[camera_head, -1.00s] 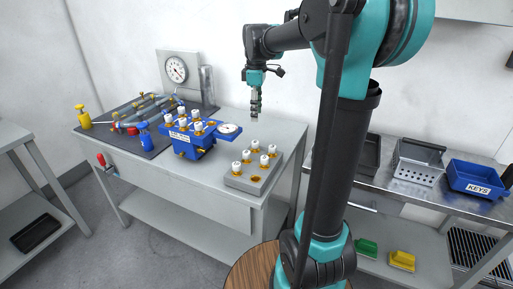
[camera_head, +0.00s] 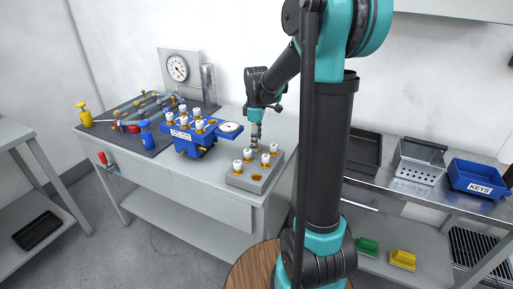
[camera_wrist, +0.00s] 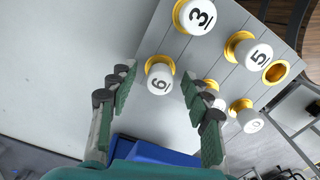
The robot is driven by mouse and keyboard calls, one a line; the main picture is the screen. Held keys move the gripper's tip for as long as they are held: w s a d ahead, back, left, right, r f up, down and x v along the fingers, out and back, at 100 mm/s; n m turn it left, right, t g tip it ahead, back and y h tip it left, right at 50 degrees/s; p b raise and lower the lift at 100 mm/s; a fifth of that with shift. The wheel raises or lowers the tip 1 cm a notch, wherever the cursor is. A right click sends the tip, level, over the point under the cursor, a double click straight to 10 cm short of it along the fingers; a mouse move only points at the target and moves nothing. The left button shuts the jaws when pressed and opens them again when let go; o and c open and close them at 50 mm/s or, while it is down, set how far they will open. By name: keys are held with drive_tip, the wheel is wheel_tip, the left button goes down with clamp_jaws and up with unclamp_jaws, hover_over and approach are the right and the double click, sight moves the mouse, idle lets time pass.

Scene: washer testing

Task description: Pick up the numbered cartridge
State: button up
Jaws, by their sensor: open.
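A grey block (camera_head: 262,183) on the near right part of the bench holds several white-capped cartridges in gold sockets. In the wrist view, one white cap (camera_wrist: 160,80) has a digit that reads as 6 or 9. Caps marked 3 (camera_wrist: 199,16) and 5 (camera_wrist: 257,54) sit beyond and to the right. Another cap (camera_wrist: 250,120) is too faint to read. My gripper (camera_head: 255,146) points down over the block's back end. It is open, and in the wrist view my gripper (camera_wrist: 157,88) has its fingers on either side of the 6-or-9 cap, with nothing clamped.
A blue fixture (camera_head: 190,145) with several more white caps and a round dial stands left of the block. One socket (camera_wrist: 276,72) in the block is empty. A dark mat (camera_head: 148,137) with hoses, a yellow bottle and a blue bottle lies farther left. Trays stand on the right table.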

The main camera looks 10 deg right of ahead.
drive_tip(key=shift+f, duration=0.25)
drive_tip(key=shift+c, duration=0.6)
clamp_jaws()
